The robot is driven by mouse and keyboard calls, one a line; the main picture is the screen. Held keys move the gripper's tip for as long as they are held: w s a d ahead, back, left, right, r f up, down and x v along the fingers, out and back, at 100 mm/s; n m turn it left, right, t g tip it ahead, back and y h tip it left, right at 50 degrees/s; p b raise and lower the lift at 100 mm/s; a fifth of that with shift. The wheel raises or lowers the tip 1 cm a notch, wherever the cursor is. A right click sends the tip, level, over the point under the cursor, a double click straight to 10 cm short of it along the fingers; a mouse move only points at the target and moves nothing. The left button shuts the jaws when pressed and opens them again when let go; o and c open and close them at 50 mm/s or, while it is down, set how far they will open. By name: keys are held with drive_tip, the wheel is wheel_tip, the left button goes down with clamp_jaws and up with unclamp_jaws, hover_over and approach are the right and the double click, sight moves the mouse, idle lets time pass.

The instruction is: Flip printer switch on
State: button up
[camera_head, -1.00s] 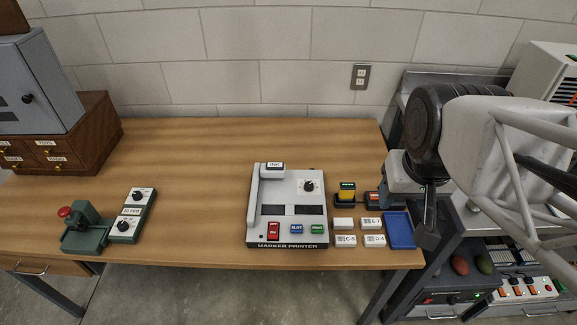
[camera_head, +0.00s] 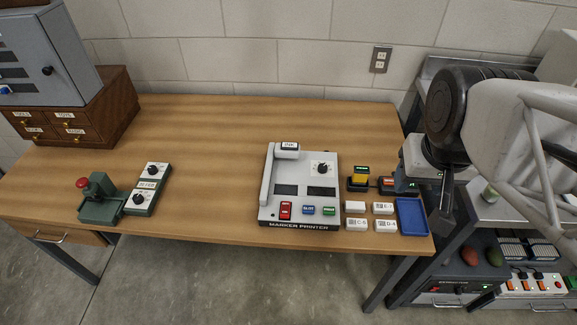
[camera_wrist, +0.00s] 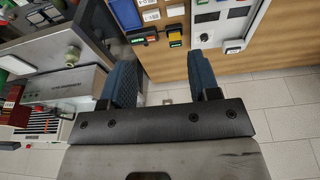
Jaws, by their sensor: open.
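The marker printer (camera_head: 325,215) is a light grey box at the front of the wooden table, right of centre in the head view. A red switch (camera_head: 286,211) is at its front left, beside a blue and a green button. I cannot tell the switch's position. Part of the printer's grey body (camera_wrist: 222,30) also shows at the top right of the wrist view; the red switch does not show there. My gripper (camera_wrist: 163,60) is open and empty, its blue fingers apart. In the head view it is by the table's right end, right of the printer, partly hidden by my arm.
A yellow and green block (camera_head: 358,179), several white labelled tiles (camera_head: 356,224) and a blue tray (camera_head: 411,216) sit right of the printer. A green device (camera_head: 100,200) and a wooden drawer box (camera_head: 75,115) are at left.

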drive_tip(key=shift+w+a, duration=0.15)
drive_tip(key=shift+w, duration=0.05)
drive_tip(key=c, duration=0.7)
drive_tip(key=shift+w+a+f+n, duration=0.1)
drive_tip(key=shift+w+a+n, duration=0.05)
drive_tip(key=shift+w+n, duration=0.15)
drive_tip(key=shift+c, duration=1.3)
drive_tip(key=shift+w+a+f+n, duration=0.1)
drive_tip(key=shift+w+a+n, duration=0.1)
drive_tip(key=shift+w+n, duration=0.1)
clamp_jaws()
drive_tip(key=w+a+f+n+g, duration=0.2)
drive_tip(key=w+a+f+n, duration=0.5)
drive_tip(key=a, duration=0.4)
drive_tip(key=w+a+f+n+g, duration=0.2)
drive_tip(key=w+a+f+n, duration=0.5)
drive_tip(key=a+n, duration=0.3)
drive_tip(key=shift+w+a+f+g, duration=0.15)
drive_tip(key=shift+a+f+g, duration=0.25)
drive_tip(key=shift+a+f, duration=0.3)
